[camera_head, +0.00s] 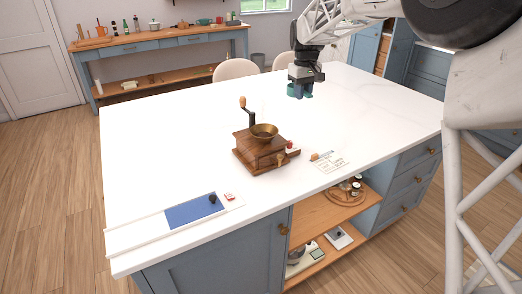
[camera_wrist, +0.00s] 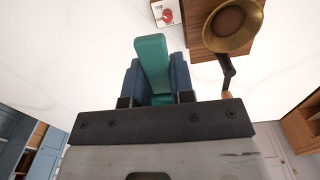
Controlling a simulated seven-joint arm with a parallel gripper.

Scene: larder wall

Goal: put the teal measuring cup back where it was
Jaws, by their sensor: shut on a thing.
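The teal measuring cup (camera_head: 293,91) is in my gripper (camera_head: 302,92), over the far part of the white island top in the head view. In the wrist view, a teal part of the cup (camera_wrist: 152,60) sticks out from between the blue fingers of my gripper (camera_wrist: 156,82). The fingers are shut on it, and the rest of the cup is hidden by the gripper. The head view shows the cup small, close above the counter; I cannot tell the exact gap.
A wooden coffee grinder (camera_head: 262,155) with a brass bowl and crank stands mid-counter. A blue panel with a black knob (camera_head: 195,211) lies at the front left, near a red button (camera_head: 229,196). A card (camera_head: 329,161) lies right of the grinder. Much of the white top (camera_head: 160,135) is clear.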

